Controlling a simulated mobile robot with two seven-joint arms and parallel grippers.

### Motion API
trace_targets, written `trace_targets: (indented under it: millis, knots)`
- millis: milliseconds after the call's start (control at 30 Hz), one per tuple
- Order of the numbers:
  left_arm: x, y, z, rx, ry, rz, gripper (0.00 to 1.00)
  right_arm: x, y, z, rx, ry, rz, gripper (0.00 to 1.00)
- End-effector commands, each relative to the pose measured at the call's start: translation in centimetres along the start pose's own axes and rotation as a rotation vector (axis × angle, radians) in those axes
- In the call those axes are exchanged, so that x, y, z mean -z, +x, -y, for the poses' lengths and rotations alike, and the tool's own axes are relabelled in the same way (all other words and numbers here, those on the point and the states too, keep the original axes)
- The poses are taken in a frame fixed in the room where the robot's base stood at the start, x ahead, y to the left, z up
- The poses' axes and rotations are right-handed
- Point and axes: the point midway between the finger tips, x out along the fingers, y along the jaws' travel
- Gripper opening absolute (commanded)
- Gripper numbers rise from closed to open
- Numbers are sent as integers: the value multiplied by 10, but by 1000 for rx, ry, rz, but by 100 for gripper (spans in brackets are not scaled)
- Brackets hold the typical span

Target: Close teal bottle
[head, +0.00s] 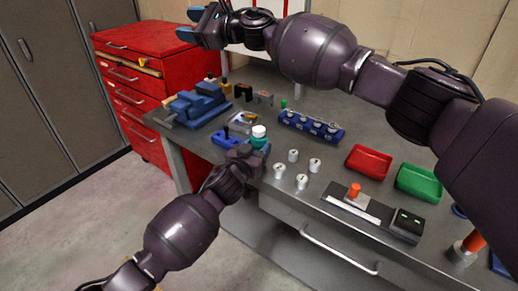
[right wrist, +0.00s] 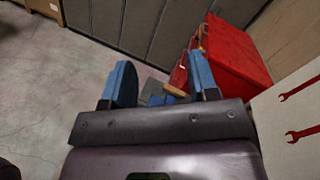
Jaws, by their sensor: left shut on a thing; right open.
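The teal bottle (head: 260,142) stands upright near the bench's front edge. A white cap (head: 259,131) sits on its top; how tightly it is seated cannot be told. My left gripper (head: 258,151) is shut on the bottle, coming from the front left and hiding its lower part. My right gripper (head: 197,25) is high at the top of the head view, above and behind the bottle, well apart from it. In the right wrist view its blue fingers (right wrist: 161,85) are spread and empty; the bottle is not in that view.
On the grey bench (head: 226,174) are several white cylinders (head: 293,156), a blue rack (head: 312,127), a blue vise (head: 197,106), a red tray (head: 368,161), a green tray (head: 418,183) and a black device (head: 406,226). A red tool chest (head: 140,55) stands behind.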

Motion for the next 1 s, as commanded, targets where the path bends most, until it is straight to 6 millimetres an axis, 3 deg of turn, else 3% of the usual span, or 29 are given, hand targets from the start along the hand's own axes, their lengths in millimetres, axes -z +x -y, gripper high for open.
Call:
trace_targets:
  millis: [267, 533, 767, 1000]
  knots:
    - [0, 0, 0, 0, 0, 0, 0, 5, -11, 57, 364, 195, 4, 54]
    - [0, 0, 0, 0, 0, 0, 0, 41, -36, 93, 666, 413, -135, 54]
    - [0, 0, 0, 0, 0, 0, 0, 85, -62, 95, 846, 613, -352, 54]
    - [0, 0, 0, 0, 0, 0, 0, 128, -89, 69, 930, 820, -658, 54]
